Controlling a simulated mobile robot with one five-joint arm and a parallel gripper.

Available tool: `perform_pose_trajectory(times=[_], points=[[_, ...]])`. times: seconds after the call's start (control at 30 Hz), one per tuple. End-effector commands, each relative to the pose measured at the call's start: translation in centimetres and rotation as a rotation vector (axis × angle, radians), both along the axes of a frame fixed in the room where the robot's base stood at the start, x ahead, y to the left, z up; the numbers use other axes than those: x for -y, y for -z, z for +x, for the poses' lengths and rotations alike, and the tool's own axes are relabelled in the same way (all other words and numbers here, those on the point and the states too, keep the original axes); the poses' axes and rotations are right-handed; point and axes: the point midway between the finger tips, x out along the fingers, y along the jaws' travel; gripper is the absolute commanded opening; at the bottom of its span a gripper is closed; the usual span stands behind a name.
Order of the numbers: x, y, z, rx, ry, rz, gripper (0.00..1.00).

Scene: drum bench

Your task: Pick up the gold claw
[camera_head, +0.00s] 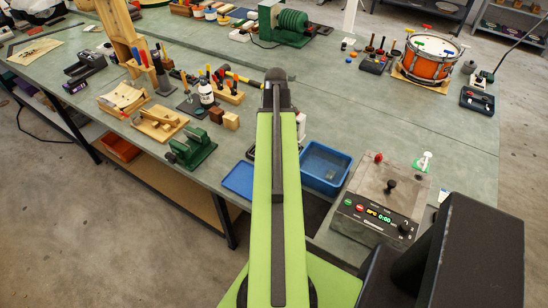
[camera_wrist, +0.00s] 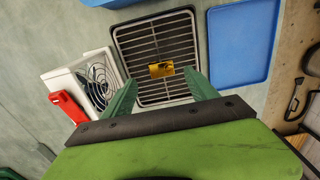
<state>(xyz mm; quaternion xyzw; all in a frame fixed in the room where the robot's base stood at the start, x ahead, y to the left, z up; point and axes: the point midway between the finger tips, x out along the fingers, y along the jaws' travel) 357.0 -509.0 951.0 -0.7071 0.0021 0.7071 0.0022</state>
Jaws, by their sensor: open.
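The gold claw (camera_wrist: 161,69) is a small, shiny yellow-gold piece with dark marks. It lies on a black slatted rack (camera_wrist: 126,45) in the wrist view, near the rack's middle. My gripper (camera_wrist: 159,78) is open, with one green finger on each side of the claw in the picture. Nothing is between the fingers that I can see held, and I cannot tell the height between the fingertips and the claw. In the head view my green arm hides the claw, the rack and the gripper.
A blue flat tray (camera_wrist: 240,42) lies right of the rack. A white box with a wire coil (camera_wrist: 97,84) and a red handle (camera_wrist: 66,106) stands left. In the head view, a blue tub (camera_head: 325,183) and a control box (camera_head: 375,215) stand right of my arm.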

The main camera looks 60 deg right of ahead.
Motion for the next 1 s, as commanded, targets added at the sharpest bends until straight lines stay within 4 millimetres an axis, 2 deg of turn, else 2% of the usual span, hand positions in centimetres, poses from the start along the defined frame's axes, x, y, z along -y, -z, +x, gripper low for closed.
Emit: perform_pose_trajectory(times=[0.17,0.4,0.5,0.73,1.0], points=[[0.0,0.4,0.0,0.000,0.000,0.000,0.67],[-0.3,4.3,0.0,0.000,0.001,0.000,0.67],[-0.3,5.4,0.0,0.000,0.001,0.000,0.67],[-0.3,5.1,0.0,0.000,0.001,0.000,0.67],[-0.3,5.1,0.0,0.000,0.002,0.000,0.33]])
